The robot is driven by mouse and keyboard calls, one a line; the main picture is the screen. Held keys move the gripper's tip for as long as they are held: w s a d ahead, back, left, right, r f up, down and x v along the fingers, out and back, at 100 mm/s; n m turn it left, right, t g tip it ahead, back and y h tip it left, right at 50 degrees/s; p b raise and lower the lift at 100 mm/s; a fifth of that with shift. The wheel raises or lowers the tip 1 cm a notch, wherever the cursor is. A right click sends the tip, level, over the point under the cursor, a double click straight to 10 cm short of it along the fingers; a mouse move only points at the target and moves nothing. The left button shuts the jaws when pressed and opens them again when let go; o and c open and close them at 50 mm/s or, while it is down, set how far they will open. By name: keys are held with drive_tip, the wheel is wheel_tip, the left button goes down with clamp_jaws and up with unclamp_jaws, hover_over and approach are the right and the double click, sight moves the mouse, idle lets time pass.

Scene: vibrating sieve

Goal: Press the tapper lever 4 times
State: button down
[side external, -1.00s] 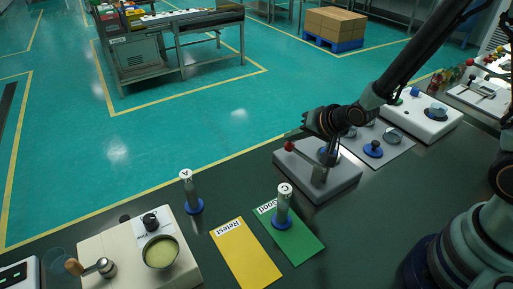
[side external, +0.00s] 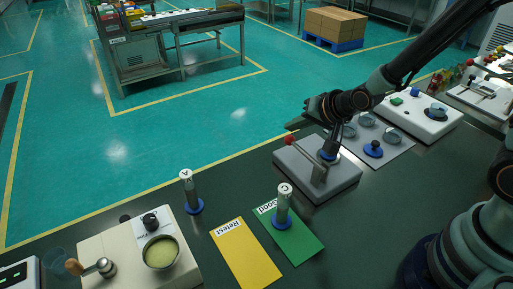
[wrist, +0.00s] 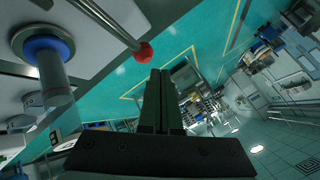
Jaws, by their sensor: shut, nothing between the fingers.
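The tapper (side external: 333,187) is a pale grey box on the dark bench, with a metal lever arm ending in a red ball (side external: 289,140). My gripper (side external: 293,124) is shut and empty, pointing left above the red ball, with a small gap showing. In the wrist view, the shut fingers (wrist: 161,72) extend up the middle. The red ball (wrist: 143,52) is just beyond and left of their tips, and the blue collar (wrist: 46,47) is at upper left.
Cylinders A (side external: 193,196) and C (side external: 283,212) stand upright in front of the tapper, C on a green card (side external: 301,245). A yellow Retest card (side external: 247,258) lies beside it. A cream device with a bowl (side external: 108,245) is at left; another plate with blue-knobbed pieces (side external: 385,154) is behind.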

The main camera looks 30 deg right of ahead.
drive_tip(key=shift+r, duration=2.5)
idle(0.8)
wheel_tip(320, 180, up, 4)
drive_tip(key=shift+a+f, duration=0.1)
idle(0.3)
drive_tip(key=shift+f, duration=4.45)
drive_tip(key=shift+f, duration=0.4)
